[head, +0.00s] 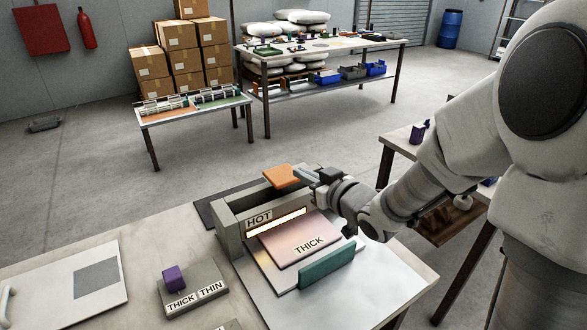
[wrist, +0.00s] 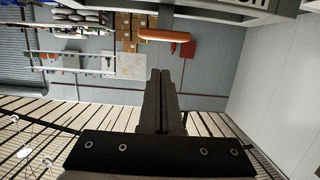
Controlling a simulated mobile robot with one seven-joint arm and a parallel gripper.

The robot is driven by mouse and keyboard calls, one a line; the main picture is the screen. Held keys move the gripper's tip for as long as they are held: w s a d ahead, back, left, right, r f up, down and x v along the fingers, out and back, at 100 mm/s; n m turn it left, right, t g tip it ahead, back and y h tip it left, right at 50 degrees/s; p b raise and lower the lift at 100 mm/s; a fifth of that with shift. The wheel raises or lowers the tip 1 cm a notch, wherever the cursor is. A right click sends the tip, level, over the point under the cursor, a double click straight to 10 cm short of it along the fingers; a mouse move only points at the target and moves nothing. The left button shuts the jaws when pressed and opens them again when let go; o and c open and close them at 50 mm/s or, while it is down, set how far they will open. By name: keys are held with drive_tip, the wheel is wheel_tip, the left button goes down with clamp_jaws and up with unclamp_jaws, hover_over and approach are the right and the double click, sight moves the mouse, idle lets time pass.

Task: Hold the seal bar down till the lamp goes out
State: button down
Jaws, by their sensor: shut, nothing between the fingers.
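The sealer's grey bar (head: 228,226) carries a HOT label, and a warm yellow strip (head: 276,221) glows below it. An orange pad (head: 282,176), which looks like the bar's handle, sticks out at the back. My gripper (head: 303,174) is shut and empty just right of the orange pad. In the wrist view the shut fingers (wrist: 161,74) point towards the orange piece (wrist: 163,34), with a visible gap between. A pink piece marked THICK (head: 300,240) lies on the sealer's bed, behind a teal block (head: 326,265). No separate lamp can be made out.
A purple knob (head: 173,278) stands on the THICK/THIN selector (head: 196,296), at the THICK side. A white board with a grey square (head: 97,278) lies at the left of the bench. A side table (head: 398,138) stands at right. Cartons (head: 184,66) and worktables stand farther back.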

drive_tip(key=shift+v, duration=1.5)
drive_tip(key=shift+r, duration=0.15)
drive_tip(key=s+d+r+m+g+h+p, duration=0.1)
drive_tip(key=s+d+r+m+h+p, duration=0.1)
drive_tip(key=s+d+r+h+p, duration=0.25)
drive_tip(key=s+d+r+m+g+h+p, duration=0.1)
drive_tip(key=s+d+r+m+h, duration=0.2)
drive_tip(key=d+r+h, duration=0.35)
drive_tip(key=s+r+m+g+y+p, duration=0.1)
drive_tip(key=s+g, duration=0.4)
drive_tip(key=s, duration=1.2)
drive_tip(key=shift+s+d+r+m+y+p, duration=0.25)
drive_tip(key=shift+d+r+m+y+p, duration=0.15)
drive_tip(key=shift+y+p, duration=0.5)
drive_tip(key=shift+a, duration=0.1)
